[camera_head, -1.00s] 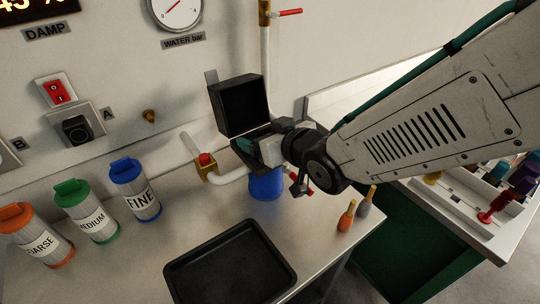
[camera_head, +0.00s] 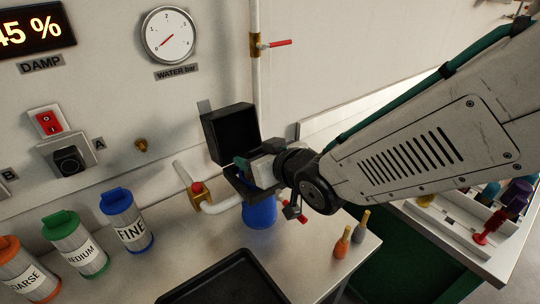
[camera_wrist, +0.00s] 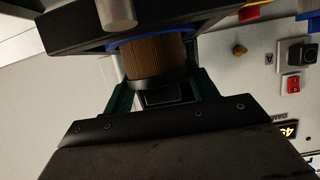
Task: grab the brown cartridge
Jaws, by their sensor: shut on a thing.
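The brown cartridge (camera_wrist: 152,62) shows in the wrist view as a pleated brown cylinder with a black end cap. Part of it is inside the blue-rimmed opening of the black-topped housing, so its far end is hidden. My gripper (camera_wrist: 158,90) is shut on the cartridge's black end, a green finger on each side. In the head view my gripper (camera_head: 246,168) is over the blue housing (camera_head: 260,213), in front of its raised black lid (camera_head: 231,133). The cartridge cannot be made out there.
A white pipe with a red-knobbed brass valve (camera_head: 200,196) runs left of the housing. FINE (camera_head: 127,222), MEDIUM (camera_head: 75,246) and COARSE canisters stand left. A black tray (camera_head: 225,280) lies in front. Two small bottles (camera_head: 343,241) stand right.

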